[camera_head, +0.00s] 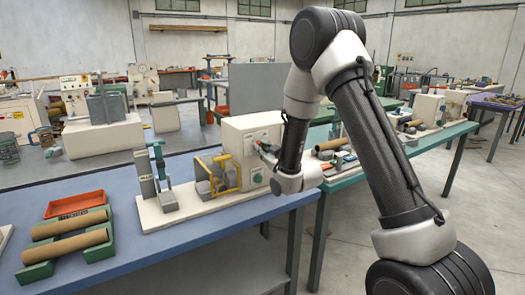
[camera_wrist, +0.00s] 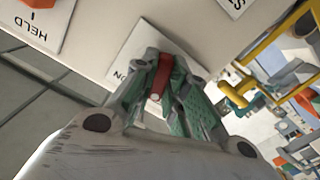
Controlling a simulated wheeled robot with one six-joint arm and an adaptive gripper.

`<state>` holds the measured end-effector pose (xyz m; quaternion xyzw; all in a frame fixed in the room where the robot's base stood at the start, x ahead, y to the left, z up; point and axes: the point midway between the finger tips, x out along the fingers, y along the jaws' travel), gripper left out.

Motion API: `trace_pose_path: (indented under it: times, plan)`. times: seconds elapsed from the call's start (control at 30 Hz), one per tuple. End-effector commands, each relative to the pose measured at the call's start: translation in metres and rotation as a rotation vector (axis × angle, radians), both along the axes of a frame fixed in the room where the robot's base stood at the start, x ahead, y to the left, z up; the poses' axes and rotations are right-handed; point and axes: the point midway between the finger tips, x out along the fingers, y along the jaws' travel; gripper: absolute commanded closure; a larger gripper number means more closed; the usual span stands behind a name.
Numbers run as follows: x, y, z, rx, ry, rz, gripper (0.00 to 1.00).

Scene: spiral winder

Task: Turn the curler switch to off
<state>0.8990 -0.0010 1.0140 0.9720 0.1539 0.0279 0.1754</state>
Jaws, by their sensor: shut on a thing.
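The curler switch (camera_wrist: 165,72) is a red lever on a white plate (camera_wrist: 133,50) in the wrist view. Lettering that reads ON, turned in the picture, shows on the plate beside the fingers. My gripper (camera_wrist: 161,88) is shut on the lever, with a green-padded finger on each side. The fingers hide part of the lever and plate, including any OFF mark. In the head view my gripper (camera_head: 262,149) is at the front of the pale machine box (camera_head: 237,135); the switch itself is hard to make out there.
A plate marked HELD (camera_wrist: 35,28) sits beside the switch plate. A yellow frame (camera_wrist: 240,95) stands close to my gripper. On the blue table (camera_head: 190,165) are a red tray (camera_head: 75,204) and brown rolls in green holders (camera_head: 40,272).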

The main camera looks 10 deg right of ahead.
Motion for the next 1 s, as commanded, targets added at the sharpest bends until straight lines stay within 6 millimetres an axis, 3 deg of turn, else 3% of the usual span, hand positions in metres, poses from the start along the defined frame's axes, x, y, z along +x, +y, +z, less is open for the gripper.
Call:
trace_pose_path:
  times: [0.5,1.0]
  plan:
    - [-0.0003,-0.0004,-0.0007,-0.296,-0.094,0.0,1.0]
    - [-0.0004,-0.0002,-0.0008,-0.341,-0.108,0.0,1.0]
